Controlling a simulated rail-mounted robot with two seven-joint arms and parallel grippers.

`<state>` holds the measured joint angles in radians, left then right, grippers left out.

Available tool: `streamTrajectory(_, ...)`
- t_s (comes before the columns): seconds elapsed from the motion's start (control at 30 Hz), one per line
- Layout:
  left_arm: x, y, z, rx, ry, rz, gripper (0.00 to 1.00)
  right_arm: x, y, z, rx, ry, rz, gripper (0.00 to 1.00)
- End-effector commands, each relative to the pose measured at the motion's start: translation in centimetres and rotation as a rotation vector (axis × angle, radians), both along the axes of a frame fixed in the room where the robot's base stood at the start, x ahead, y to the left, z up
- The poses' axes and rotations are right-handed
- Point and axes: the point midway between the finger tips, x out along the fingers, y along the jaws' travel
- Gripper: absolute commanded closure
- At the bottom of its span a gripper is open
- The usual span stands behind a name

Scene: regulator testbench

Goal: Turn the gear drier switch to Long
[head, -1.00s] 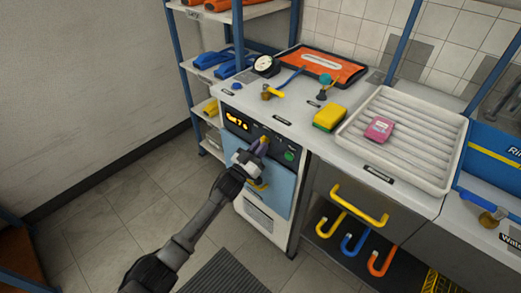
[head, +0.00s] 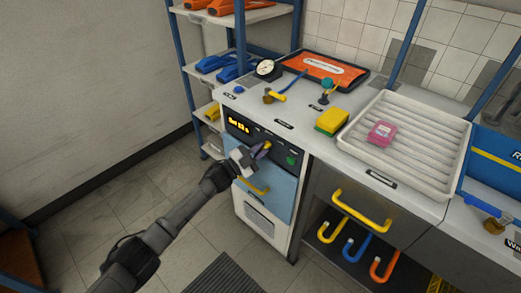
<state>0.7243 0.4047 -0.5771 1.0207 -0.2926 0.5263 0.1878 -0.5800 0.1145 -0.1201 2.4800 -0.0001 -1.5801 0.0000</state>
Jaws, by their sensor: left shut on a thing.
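The gear drier (head: 252,210) stands under the left end of the counter, with a light-blue door and a dark control panel. The panel has an orange display (head: 239,127), too small to read surely, and a green button (head: 291,160). My left gripper (head: 260,151) reaches in from the left and is shut on the yellow drier switch (head: 266,146) between the display and the button. The fingers hide most of the switch, so I cannot tell its setting. My right gripper is not in view.
On the counter are a gauge (head: 266,68), an orange mat (head: 325,70), a yellow-green sponge (head: 331,120) and a white ribbed tray (head: 430,165) with a pink item (head: 381,133). A yellow drawer handle (head: 362,209) juts out to the right. The floor at left is clear.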

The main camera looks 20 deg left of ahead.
Motion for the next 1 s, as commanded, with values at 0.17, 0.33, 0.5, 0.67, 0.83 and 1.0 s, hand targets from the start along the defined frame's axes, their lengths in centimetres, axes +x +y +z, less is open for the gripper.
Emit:
streamTrajectory(0.17,0.04,0.09,0.17,0.062,-0.025,0.000,1.00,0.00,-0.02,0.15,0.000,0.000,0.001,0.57)
streamTrajectory(0.33,0.05,0.07,0.17,0.093,-0.038,0.001,1.00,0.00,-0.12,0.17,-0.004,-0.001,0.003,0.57)
streamTrajectory(0.5,0.04,0.06,0.16,0.104,-0.042,0.001,1.00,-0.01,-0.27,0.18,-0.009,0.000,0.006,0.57)
streamTrajectory(0.67,0.04,0.04,0.16,0.106,-0.044,0.000,1.00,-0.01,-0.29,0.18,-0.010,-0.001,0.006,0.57)
streamTrajectory(0.83,0.04,0.04,0.16,0.105,-0.044,0.001,1.00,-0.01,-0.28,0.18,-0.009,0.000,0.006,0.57)
streamTrajectory(1.0,0.04,0.05,0.14,0.104,-0.043,0.000,0.70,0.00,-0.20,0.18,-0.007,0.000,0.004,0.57)
